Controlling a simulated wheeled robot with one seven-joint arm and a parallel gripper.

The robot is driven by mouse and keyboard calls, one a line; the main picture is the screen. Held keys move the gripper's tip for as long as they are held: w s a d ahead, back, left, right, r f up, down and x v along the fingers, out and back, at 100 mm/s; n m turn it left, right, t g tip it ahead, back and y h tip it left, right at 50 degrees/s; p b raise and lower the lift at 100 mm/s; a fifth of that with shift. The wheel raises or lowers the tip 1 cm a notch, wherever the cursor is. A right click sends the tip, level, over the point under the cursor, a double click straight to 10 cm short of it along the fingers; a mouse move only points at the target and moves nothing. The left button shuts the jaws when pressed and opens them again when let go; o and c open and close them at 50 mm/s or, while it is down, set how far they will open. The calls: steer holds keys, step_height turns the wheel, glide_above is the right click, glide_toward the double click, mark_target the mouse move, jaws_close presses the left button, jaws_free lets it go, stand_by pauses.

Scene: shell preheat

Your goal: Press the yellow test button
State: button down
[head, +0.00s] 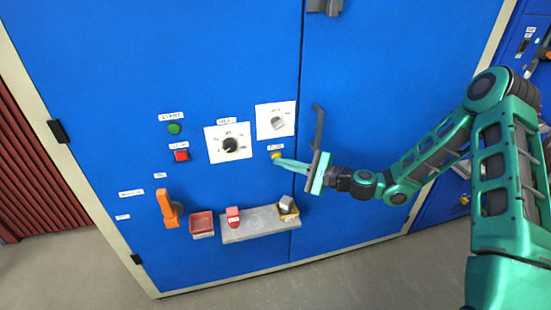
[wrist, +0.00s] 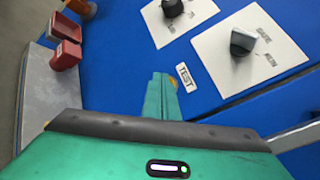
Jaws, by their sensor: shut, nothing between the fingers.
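The yellow test button (head: 276,155) is on the blue cabinet front, just under its small white label. In the wrist view the button (wrist: 173,81) is mostly hidden behind my fingertips, beside the white TEST label (wrist: 186,77). My gripper (head: 279,160) is teal, and its fingers are shut and empty. The fingertips are at the button's lower edge in the head view. They also cover most of it in the wrist view (wrist: 162,82). I cannot tell whether they touch the button or whether it is pressed in.
A green button (head: 174,129) and a red button (head: 181,155) are left. An orange handle (head: 166,208), red tray (head: 202,224) and grey shelf (head: 255,229) are below.

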steer(key=shift+s+d, duration=0.15)
steer(key=shift+s, duration=0.3)
steer(key=shift+s+d, duration=0.25)
steer(key=shift+s, duration=0.55)
steer(key=shift+s+d, duration=0.2)
steer(key=shift+s, duration=0.6)
steer(key=shift+s+d, duration=0.25)
steer(key=shift+s, duration=0.55)
